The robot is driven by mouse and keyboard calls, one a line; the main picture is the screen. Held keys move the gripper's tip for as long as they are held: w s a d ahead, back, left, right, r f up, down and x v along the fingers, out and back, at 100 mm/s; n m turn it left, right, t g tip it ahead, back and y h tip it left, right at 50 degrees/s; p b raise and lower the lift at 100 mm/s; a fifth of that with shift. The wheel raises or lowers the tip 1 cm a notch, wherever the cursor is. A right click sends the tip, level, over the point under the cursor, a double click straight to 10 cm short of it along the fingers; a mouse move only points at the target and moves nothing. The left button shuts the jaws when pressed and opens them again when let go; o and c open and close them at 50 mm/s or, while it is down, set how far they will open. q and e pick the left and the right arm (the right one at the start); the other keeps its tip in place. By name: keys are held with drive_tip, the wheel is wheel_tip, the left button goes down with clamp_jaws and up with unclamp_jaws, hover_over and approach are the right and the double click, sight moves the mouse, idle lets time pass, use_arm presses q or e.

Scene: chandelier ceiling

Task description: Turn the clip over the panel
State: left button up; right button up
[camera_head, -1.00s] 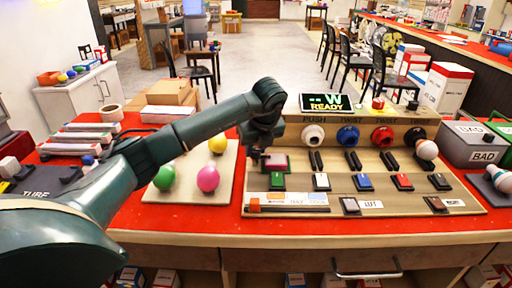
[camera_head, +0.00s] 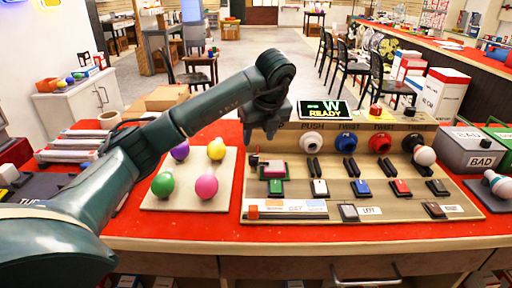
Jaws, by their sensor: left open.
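The wooden panel (camera_head: 330,193) stands on the red-topped counter, with rows of coloured switches and a raised back strip. My left gripper (camera_head: 260,136) is open, pointing down above the panel's upper left part. It appears empty and apart from the pink block (camera_head: 278,170), which sits just below and right of it. Pairs of black bars (camera_head: 313,168) stand on the panel's upper row. I cannot tell which part is the clip. My right gripper is not in view.
A display reading "READY" (camera_head: 325,110) stands behind the panel. White, blue and red round knobs (camera_head: 346,141) line the back strip. A board with coloured balls (camera_head: 206,187) lies left, under my forearm. A grey "BAD" box (camera_head: 476,149) is at right.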

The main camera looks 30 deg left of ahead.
use_arm(q)
drive_tip(key=p+v, duration=0.1)
drive_tip(key=v, duration=0.3)
drive_tip(key=shift+d+r, duration=0.1)
drive_tip(key=shift+r, duration=0.2)
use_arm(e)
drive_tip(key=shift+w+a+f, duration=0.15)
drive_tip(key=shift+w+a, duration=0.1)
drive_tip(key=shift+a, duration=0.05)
use_arm(q)
drive_tip(key=shift+r, duration=0.1)
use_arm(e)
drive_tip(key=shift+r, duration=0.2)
